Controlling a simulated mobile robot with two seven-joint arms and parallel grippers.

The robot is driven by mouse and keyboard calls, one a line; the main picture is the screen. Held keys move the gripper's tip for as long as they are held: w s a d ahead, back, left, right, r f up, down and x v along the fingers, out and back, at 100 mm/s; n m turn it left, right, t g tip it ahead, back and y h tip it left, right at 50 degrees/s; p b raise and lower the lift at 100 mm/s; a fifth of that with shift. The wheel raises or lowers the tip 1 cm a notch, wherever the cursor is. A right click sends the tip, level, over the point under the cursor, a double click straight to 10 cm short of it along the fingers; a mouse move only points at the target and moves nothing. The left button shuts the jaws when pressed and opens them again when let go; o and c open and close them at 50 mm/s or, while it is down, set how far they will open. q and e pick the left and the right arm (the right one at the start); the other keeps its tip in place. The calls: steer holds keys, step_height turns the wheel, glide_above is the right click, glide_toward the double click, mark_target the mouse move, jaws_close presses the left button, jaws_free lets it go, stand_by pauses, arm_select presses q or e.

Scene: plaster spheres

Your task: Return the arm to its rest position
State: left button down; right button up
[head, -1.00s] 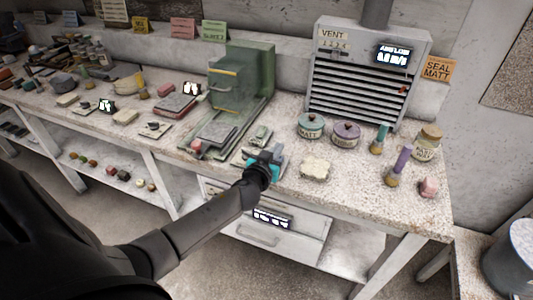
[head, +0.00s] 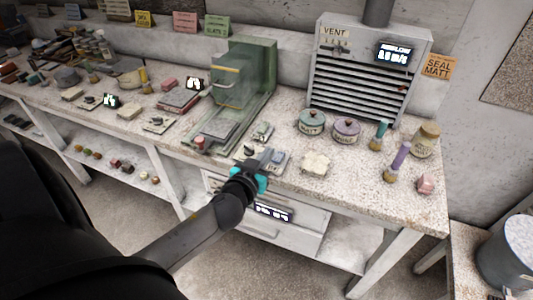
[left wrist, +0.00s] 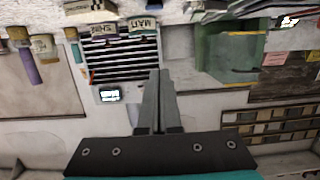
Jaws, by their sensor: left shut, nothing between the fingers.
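My left gripper (head: 262,162) is at the front edge of the speckled workbench (head: 355,188), in front of the green press-like machine (head: 243,85). In the left wrist view its two grey fingers (left wrist: 158,85) lie together with nothing between them. The wrist view is turned over, with the jars at the top. Under the gripper in the head view lies a small flat plate with dark items on it, partly hidden by the gripper. My right gripper does not show.
A grey vent box (head: 370,70), a teal-lidded jar (head: 311,122), a purple-lidded jar (head: 346,131) and purple (head: 398,160) and teal (head: 380,134) brushes stand right of the gripper. A cream block (head: 316,163) lies close by. Drawers (head: 285,235) are under the bench front.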

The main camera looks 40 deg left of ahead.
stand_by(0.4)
arm_select(q)
steer(key=s+d+f+m+g+h+b, duration=0.15)
steer(key=s+f+g, duration=0.4)
steer(key=f, duration=0.95)
steer(key=s+d+f+m+g, duration=0.1)
steer(key=s+d+f+g, duration=0.1)
steer(key=s+f, duration=0.95)
steer(key=s+d+f+m+g+h+b, duration=0.1)
steer(key=s+d+f+g, duration=0.2)
steer(key=s+f, duration=0.6)
steer(key=s+d+f+m+g+h+b, duration=0.1)
steer(key=s+d+f+g, duration=0.2)
steer(key=s, duration=1)
step_height(320, 180, down, 6)
steer(key=shift+s+d+r+g, duration=0.1)
steer(key=shift+s+d+g, duration=0.3)
steer(key=shift+d, duration=0.65)
